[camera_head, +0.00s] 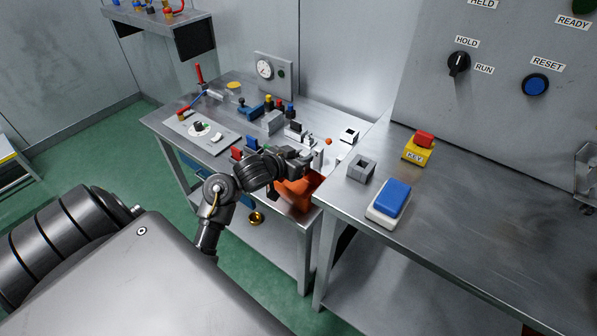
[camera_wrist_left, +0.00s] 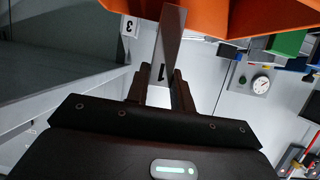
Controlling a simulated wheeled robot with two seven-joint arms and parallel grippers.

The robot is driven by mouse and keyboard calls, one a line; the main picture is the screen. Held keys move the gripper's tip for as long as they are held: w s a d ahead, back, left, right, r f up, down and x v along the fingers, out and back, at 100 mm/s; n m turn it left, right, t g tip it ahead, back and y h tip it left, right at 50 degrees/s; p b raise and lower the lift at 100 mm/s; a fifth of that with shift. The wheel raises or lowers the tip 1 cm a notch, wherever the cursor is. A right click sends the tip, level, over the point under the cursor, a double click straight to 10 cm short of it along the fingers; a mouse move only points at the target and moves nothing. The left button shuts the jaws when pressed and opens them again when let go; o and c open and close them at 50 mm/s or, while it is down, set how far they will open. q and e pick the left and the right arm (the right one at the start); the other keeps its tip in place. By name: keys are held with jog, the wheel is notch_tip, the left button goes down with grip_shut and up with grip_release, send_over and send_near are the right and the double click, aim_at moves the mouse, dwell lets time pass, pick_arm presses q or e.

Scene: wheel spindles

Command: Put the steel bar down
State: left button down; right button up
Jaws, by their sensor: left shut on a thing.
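The steel bar (camera_wrist_left: 168,42) is a flat grey piece marked with a 1. It stands out from between the two dark fingers of my left gripper (camera_wrist_left: 158,88) in the left wrist view. The gripper is shut on it. In the head view my left gripper (camera_head: 308,162) is over the right part of the back table, above or beside an orange bin (camera_head: 299,192). I cannot tell whether the bar touches anything. The bin (camera_wrist_left: 225,15) fills the top of the wrist view, close to the bar's far end. My right gripper is not in view.
The back table (camera_head: 163,124) holds several blocks and a gauge box (camera_head: 273,74). A grey block with a square hole (camera_head: 361,168), a blue-topped box (camera_head: 390,202) and a yellow key box (camera_head: 419,149) stand on the right bench (camera_head: 480,215), whose front right is clear.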

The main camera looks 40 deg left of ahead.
pick_arm(q)
notch_tip(320, 180, down, 5)
jog(key=shift+s+a+f+b, duration=0.1)
jog(key=shift+a+b, duration=0.05)
jog(key=shift+b, duration=0.4)
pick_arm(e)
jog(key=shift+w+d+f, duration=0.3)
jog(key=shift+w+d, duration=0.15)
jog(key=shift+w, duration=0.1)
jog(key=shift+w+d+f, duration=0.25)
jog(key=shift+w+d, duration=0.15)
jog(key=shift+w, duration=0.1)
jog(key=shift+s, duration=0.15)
pick_arm(q)
jog(key=c, duration=1.2)
grip_release()
jog(key=shift+f, duration=0.1)
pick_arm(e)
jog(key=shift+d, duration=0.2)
